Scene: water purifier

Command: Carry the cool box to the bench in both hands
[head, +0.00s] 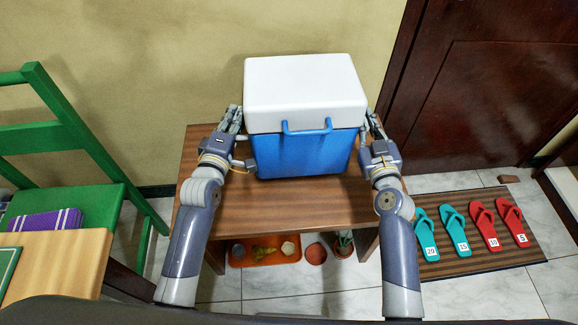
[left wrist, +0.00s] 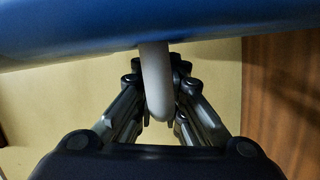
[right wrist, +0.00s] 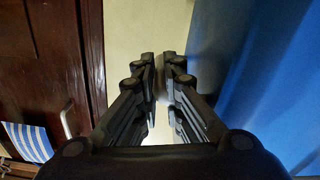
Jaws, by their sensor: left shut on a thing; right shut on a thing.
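The cool box (head: 302,153), blue with a white lid (head: 305,90) and a blue front handle, is over the back of the brown wooden bench (head: 290,205). I cannot tell if its base touches the top. My left gripper (head: 234,120) is at its left side, shut on a pale grip bar (left wrist: 154,85) below the blue wall. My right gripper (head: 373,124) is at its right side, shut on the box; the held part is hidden. In the right wrist view, the blue side wall (right wrist: 262,75) is right beside the fingers.
A green chair (head: 75,140) with a purple striped cloth stands left. An orange tray (head: 265,250) and pots are under the bench. Red and teal numbered flip-flops (head: 468,228) lie on a mat at right, before a dark door (head: 490,90). The bench's front half is clear.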

